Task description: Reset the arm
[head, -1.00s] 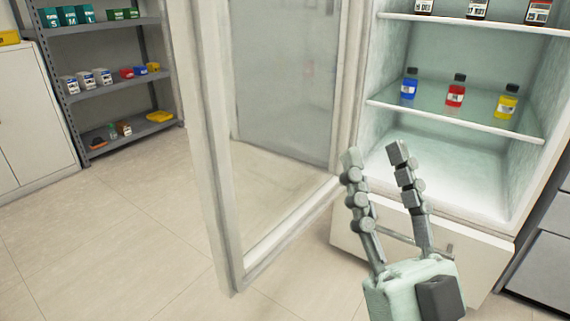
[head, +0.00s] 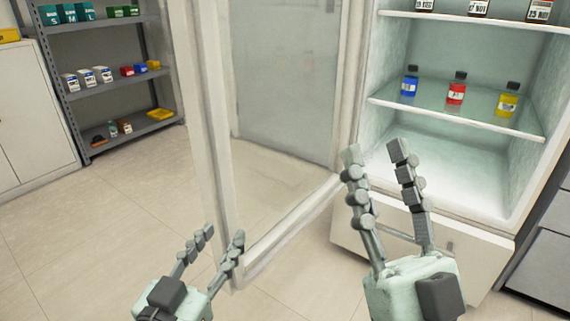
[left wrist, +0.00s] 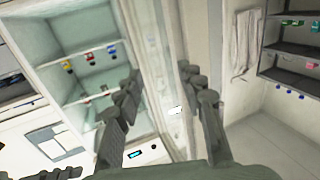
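My left gripper (head: 219,243) is at the lower left of the head view, in front of the lower corner of the open glass door. Its fingers are apart with nothing between them. The left wrist view also shows its two spread fingers (left wrist: 162,88). My right gripper (head: 374,150) is at the lower middle right of the head view, in front of the open fridge. Its fingers are apart and empty.
The fridge door (head: 222,180) stands open. A fridge shelf (head: 435,112) holds blue (head: 410,84), red (head: 456,92) and yellow (head: 507,103) bottles. A grey rack (head: 115,84) with small goods stands back left beside a white cabinet (head: 30,115). The floor (head: 80,240) at left is clear.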

